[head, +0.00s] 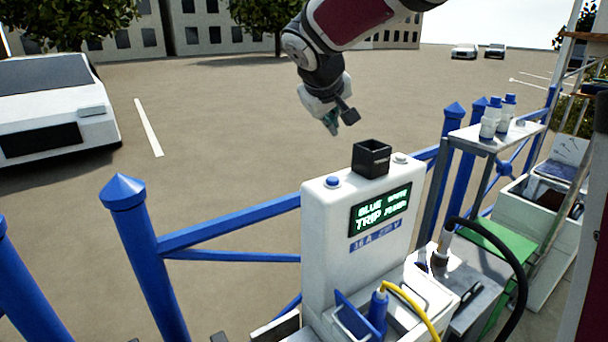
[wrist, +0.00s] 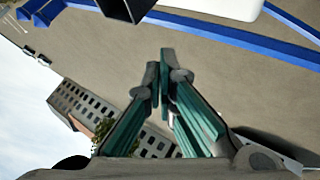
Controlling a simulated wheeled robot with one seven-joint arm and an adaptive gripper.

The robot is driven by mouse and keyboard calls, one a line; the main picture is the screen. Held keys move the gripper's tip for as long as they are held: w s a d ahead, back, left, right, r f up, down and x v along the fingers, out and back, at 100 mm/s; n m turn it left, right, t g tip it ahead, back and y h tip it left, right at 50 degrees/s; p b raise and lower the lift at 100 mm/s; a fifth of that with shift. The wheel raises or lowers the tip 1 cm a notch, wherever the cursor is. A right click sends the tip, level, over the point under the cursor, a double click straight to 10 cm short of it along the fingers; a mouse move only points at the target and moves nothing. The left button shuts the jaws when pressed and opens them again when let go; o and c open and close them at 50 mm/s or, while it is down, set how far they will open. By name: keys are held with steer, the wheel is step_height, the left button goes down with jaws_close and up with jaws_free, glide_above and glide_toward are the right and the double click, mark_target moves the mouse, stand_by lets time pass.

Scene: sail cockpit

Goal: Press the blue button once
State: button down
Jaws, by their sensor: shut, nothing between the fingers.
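The blue button (head: 333,181) sits in a pale ring on the left of the top of a white power pedestal (head: 318,235). My gripper (head: 332,128) is shut and empty, in the air above and beyond the pedestal top, apart from the button. In the wrist view, the teal fingers of my gripper (wrist: 161,72) meet at their tips. The white pedestal (wrist: 225,6) shows at the top edge of that view, and I cannot make out the blue button there.
A black open box (head: 371,158) stands on the pedestal top between the blue button and a pale knob (head: 401,158). A lit green display (head: 380,210) is on the front. A blue railing (head: 235,218) runs beside it. A yellow cable (head: 415,310) hangs below. White bottles (head: 490,120) stand on a shelf.

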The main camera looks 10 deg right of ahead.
steer(key=shift+f, duration=0.1)
steer(key=b, duration=0.5)
glide_above(329, 178)
step_height(329, 178, down, 8)
steer(key=shift+r, duration=0.25)
steer(key=shift+f+b, duration=0.35)
steer(key=shift+f, duration=0.25)
stand_by(0.7)
steer(key=shift+f+b, duration=0.4)
steer(key=shift+f+b, duration=0.45)
steer(key=shift+f, duration=0.05)
stand_by(0.9)
steer(key=shift+s, duration=0.1)
steer(key=shift+r+p, duration=0.65)
steer(key=shift+r, duration=0.3)
